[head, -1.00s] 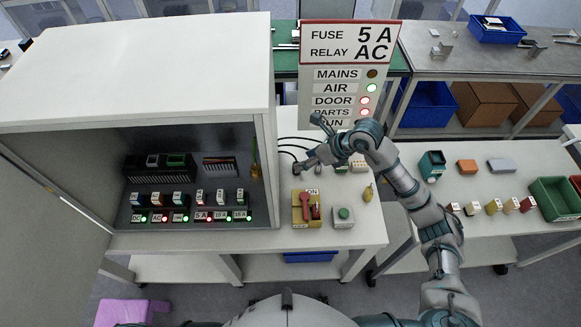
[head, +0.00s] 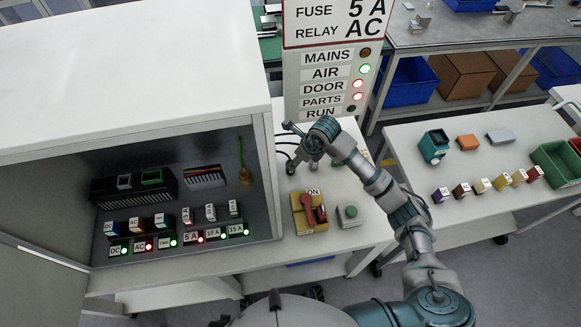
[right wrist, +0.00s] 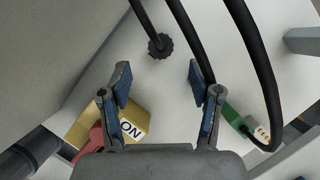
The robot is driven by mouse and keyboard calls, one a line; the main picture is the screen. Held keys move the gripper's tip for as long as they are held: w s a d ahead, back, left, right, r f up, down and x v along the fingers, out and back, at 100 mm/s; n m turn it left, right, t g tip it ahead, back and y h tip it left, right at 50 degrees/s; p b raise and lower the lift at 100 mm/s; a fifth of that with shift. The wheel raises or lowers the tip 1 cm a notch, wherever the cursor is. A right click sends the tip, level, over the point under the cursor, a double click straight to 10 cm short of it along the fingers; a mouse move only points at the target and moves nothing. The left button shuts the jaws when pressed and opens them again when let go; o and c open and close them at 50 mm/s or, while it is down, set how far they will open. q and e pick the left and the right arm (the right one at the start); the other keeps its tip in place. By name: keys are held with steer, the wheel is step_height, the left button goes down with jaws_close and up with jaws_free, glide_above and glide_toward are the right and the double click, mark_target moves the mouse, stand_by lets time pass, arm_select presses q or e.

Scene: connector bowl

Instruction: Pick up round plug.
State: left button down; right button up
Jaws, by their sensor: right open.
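The round plug (right wrist: 160,46) is black with a ridged rim, on the end of a black cable. It lies on the light bench top (right wrist: 165,110), ahead of and between the spread fingers. My right gripper (right wrist: 162,88) is open and empty, and the plug is apart from both fingers. In the head view my right gripper (head: 301,158) is low over the bench beside the cabinet, partly covered by its own arm. A green connector (right wrist: 234,115) on another cable lies just right of the right finger. My left gripper is out of view.
The open cabinet (head: 262,190) is left. The sign panel (head: 335,80) stands behind. Black cables (right wrist: 250,55) loop near the right finger.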

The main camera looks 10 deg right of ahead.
steer(key=shift+x, duration=1.2)
steer(key=x, duration=0.4)
steer(key=shift+w+a+f, duration=0.2)
steer(key=shift+w+f, duration=0.1)
steer(key=shift+w, duration=0.05)
jaws_close()
